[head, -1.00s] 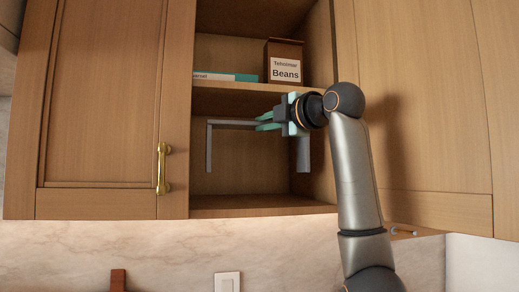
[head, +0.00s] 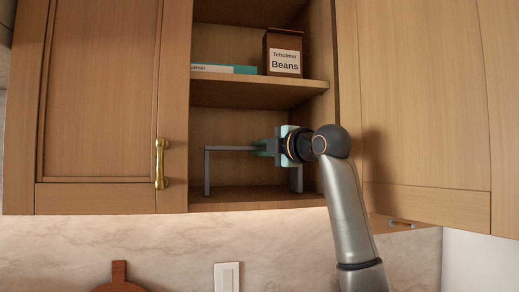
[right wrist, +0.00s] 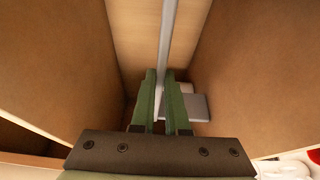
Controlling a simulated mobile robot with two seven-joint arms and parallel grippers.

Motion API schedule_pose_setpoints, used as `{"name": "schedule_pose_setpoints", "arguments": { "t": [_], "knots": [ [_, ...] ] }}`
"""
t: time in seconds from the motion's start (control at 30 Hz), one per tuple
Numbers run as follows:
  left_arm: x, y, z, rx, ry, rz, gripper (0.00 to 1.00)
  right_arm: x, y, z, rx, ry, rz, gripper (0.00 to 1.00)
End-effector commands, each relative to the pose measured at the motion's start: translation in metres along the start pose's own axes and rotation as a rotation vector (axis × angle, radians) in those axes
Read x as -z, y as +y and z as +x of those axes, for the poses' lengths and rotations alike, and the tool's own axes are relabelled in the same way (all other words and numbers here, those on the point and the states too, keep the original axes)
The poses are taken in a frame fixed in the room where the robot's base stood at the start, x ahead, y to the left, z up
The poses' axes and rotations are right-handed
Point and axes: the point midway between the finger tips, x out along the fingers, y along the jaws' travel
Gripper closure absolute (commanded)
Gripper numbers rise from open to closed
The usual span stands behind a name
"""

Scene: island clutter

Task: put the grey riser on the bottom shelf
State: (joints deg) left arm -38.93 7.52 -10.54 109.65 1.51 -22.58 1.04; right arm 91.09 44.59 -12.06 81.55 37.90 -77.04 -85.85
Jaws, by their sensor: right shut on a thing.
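The grey riser (head: 207,173) is upright in the lower compartment of the open cabinet, its flat top level and its two legs pointing down. My right gripper (head: 262,148) is shut on its top edge. In the right wrist view the riser (right wrist: 166,40) runs as a narrow grey strip between the green fingers (right wrist: 160,95). The leg ends are at the level of the bottom shelf (head: 245,198); I cannot tell whether they touch it. My left gripper is not in view.
The upper shelf (head: 250,92) is just above the riser and holds a brown Beans box (head: 283,54) and a teal-and-white box (head: 224,69). A closed door with a brass handle (head: 160,163) is at left. An open door (head: 430,110) is at right.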

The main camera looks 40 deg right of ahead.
Motion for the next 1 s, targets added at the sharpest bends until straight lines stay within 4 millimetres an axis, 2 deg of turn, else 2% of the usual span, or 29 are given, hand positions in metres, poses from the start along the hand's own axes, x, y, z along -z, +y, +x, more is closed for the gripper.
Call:
{"name": "schedule_pose_setpoints", "arguments": {
  "t": [0.4, 0.43, 0.7, 1.0],
  "knots": [
    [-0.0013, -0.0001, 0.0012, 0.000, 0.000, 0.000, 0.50, -0.0004, -0.0023, -0.0007, -0.009, 0.000, -0.001, 1.00],
    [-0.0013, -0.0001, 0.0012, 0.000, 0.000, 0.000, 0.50, -0.0003, -0.0045, 0.0003, -0.002, 0.000, -0.001, 0.87],
    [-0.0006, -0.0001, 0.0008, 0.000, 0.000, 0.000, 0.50, -0.0001, -0.0037, 0.0005, -0.001, 0.001, -0.001, 0.58],
    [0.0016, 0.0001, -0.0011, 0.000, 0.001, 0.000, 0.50, 0.0001, 0.0013, -0.0001, -0.002, 0.001, 0.000, 0.58]
  ]
}}
